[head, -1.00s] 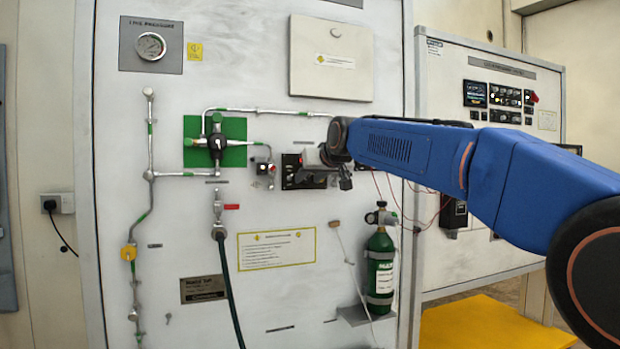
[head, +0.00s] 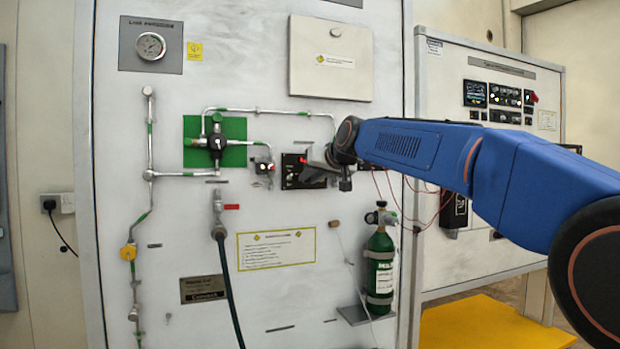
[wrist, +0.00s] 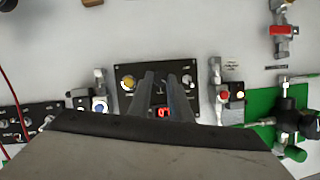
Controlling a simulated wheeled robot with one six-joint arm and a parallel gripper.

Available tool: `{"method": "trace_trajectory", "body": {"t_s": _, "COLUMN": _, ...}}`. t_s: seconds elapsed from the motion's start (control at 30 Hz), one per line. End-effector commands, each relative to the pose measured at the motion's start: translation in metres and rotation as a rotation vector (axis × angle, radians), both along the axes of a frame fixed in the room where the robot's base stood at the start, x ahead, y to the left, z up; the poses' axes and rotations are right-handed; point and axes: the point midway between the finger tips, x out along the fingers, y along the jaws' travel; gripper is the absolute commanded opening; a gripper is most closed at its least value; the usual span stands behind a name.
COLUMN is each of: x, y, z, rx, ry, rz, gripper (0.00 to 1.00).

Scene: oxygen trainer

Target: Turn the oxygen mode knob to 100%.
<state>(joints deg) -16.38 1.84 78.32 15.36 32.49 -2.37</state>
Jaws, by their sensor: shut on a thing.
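The black control panel (head: 290,184) is on the white wall panel, right of the green plate, and it also shows in the wrist view (wrist: 134,70). My gripper (head: 308,168) reaches it from the right. In the wrist view its two fingers (wrist: 166,76) point at the panel's middle. They are shut on a small control there, apparently the oxygen mode knob, which the fingers mostly hide. A pale yellowish round control (wrist: 127,82) sits left of the fingers. The knob's setting cannot be read.
Valves (wrist: 223,97) and pipes (head: 270,112) stand out beside the panel, with the green plate (head: 235,129) to the left. A green oxygen cylinder (head: 380,262) hangs below right. Thin red wires (head: 398,200) pass near my arm.

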Motion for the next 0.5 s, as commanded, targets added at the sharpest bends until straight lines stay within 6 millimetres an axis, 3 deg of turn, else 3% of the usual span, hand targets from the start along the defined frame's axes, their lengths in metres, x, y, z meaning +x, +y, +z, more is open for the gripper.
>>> {"method": "trace_trajectory", "body": {"t_s": 0.5, "x": 0.0017, "y": -0.0061, "z": -0.0038, "rx": 0.447, "ry": 0.147, "rz": -0.002, "gripper": 0.0}}
